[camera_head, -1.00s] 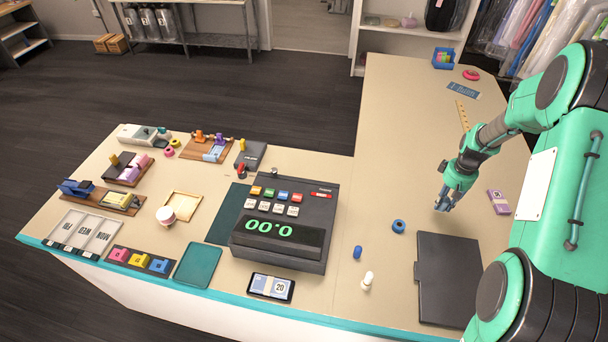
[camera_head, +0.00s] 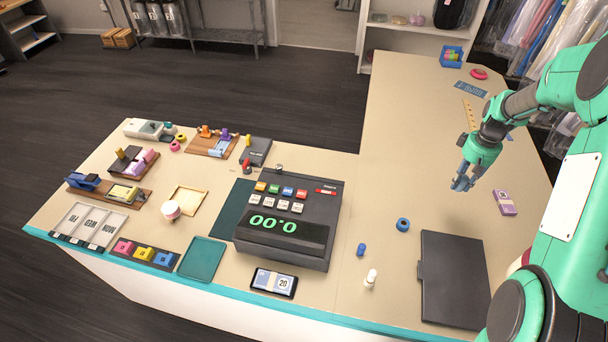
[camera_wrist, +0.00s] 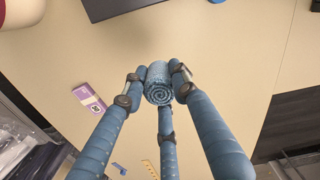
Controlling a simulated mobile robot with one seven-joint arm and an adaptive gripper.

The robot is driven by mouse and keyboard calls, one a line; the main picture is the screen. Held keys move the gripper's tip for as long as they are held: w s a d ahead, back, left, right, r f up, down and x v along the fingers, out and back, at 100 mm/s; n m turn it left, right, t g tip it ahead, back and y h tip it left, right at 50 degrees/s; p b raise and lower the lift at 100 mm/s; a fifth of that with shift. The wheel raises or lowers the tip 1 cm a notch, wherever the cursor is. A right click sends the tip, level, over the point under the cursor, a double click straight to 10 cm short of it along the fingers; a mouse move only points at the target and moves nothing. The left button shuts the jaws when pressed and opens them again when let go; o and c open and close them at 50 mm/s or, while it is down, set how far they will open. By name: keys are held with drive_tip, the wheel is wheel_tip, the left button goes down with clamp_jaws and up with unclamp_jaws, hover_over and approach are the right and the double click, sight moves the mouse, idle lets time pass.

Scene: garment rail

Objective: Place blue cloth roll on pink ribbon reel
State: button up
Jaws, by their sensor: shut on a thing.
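The blue cloth roll (camera_wrist: 158,88), with a spiral end, is held between the blue fingers of my gripper (camera_wrist: 156,80) in the wrist view. In the head view my gripper (camera_head: 463,184) is above the right part of the counter, and the roll is hard to tell from the fingers. A small pink reel (camera_head: 175,146) lies at the far left of the counter, well away from my gripper. A flat pink-red ring (camera_head: 479,74) lies at the far right end. Which of these is the pink ribbon reel I cannot tell for certain.
A cash register (camera_head: 285,225) stands mid-counter. A black case (camera_head: 454,278), a blue ring (camera_head: 403,225), a small blue cylinder (camera_head: 361,249) and a white bottle (camera_head: 370,279) are on the right part. A purple note bundle (camera_head: 505,202) lies right of my gripper. A blue bin (camera_head: 452,57) stands at the back.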

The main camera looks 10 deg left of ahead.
drive_tip(key=s+a+n, duration=0.2)
drive_tip(key=a+n, duration=0.5)
drive_tip(key=a, duration=4.1)
drive_tip(key=s+a+n, duration=0.1)
drive_tip(key=s+a, duration=0.3)
drive_tip(key=a, duration=0.3)
drive_tip(key=s+a+n, duration=0.1)
drive_tip(key=s+a, duration=0.3)
drive_tip(key=a, duration=0.3)
drive_tip(key=s+a, duration=0.5)
drive_tip(key=a, duration=0.2)
drive_tip(key=shift+a+r+n+p, duration=0.15)
drive_tip(key=shift+r+n+p, duration=0.1)
drive_tip(key=shift+n+p, duration=0.15)
drive_tip(key=s+a+n, duration=0.3)
drive_tip(key=s+a, duration=1.3)
drive_tip(key=s, duration=0.2)
drive_tip(key=shift+w+f, duration=0.1)
drive_tip(key=shift+f, duration=2.4)
drive_tip(key=shift+w+a, duration=0.1)
drive_tip(key=p, duration=0.2)
hover_over(170, 207)
drive_tip(key=shift+a+f, duration=0.1)
drive_tip(key=shift+f, duration=0.65)
